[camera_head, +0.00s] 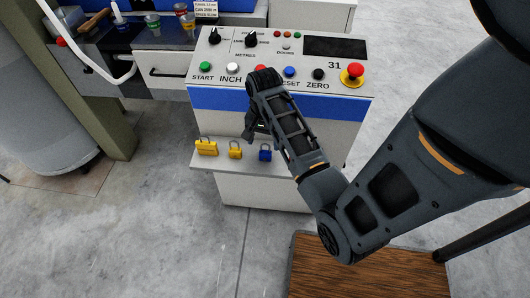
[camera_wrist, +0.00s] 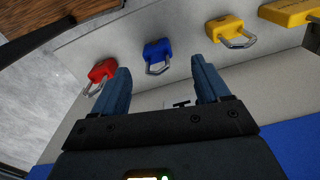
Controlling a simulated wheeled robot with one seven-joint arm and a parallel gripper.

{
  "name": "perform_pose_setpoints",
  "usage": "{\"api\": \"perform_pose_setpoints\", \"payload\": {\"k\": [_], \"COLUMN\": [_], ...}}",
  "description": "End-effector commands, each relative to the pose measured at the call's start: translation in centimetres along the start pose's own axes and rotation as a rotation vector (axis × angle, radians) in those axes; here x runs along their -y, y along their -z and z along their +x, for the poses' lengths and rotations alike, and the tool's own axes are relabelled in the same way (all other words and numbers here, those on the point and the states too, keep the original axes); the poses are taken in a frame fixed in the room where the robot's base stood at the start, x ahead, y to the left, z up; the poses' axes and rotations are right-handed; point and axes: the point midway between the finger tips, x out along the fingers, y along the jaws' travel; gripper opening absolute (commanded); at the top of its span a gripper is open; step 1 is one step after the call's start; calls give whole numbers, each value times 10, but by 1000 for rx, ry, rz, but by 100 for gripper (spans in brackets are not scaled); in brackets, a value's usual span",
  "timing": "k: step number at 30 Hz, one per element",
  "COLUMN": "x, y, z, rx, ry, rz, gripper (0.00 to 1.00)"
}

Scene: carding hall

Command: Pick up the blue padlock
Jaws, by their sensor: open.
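The blue padlock (camera_head: 265,153) sits on a narrow shelf (camera_head: 220,167) on the front of a control cabinet. In the wrist view the blue padlock (camera_wrist: 156,50) lies beyond the fingertips, roughly in line with the gap between them, its shackle toward me. My gripper (camera_wrist: 160,66) is open, with nothing between its fingers. In the head view my gripper (camera_head: 252,128) shows partly behind my arm, in front of the cabinet and above the shelf.
A red padlock (camera_wrist: 103,72) lies near the left finger, hidden in the head view. A yellow padlock (camera_wrist: 230,30) lies right of the blue one, and a larger yellow item (camera_wrist: 290,12) beyond it. The button panel (camera_head: 285,60) is above. A wooden platform (camera_head: 370,270) is below.

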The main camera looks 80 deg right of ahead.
Motion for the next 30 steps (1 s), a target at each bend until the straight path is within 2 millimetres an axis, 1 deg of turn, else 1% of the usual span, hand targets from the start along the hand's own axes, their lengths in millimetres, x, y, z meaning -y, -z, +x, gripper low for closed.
{"api": "perform_pose_setpoints", "payload": {"k": [2,5,14,18,21,24,30], "x": [0,-1,-3,-4,-4,-4,-4], "y": [4,5,4,5,4,4,4], "z": [-3,4,35,57,68,73,73], "rx": [16,24,23,23,22,20,20], "ry": [-8,-14,-14,-13,-13,-12,-11], "rz": [23,31,29,28,27,27,27], "gripper": [75,75,75,75,75,75,75]}}
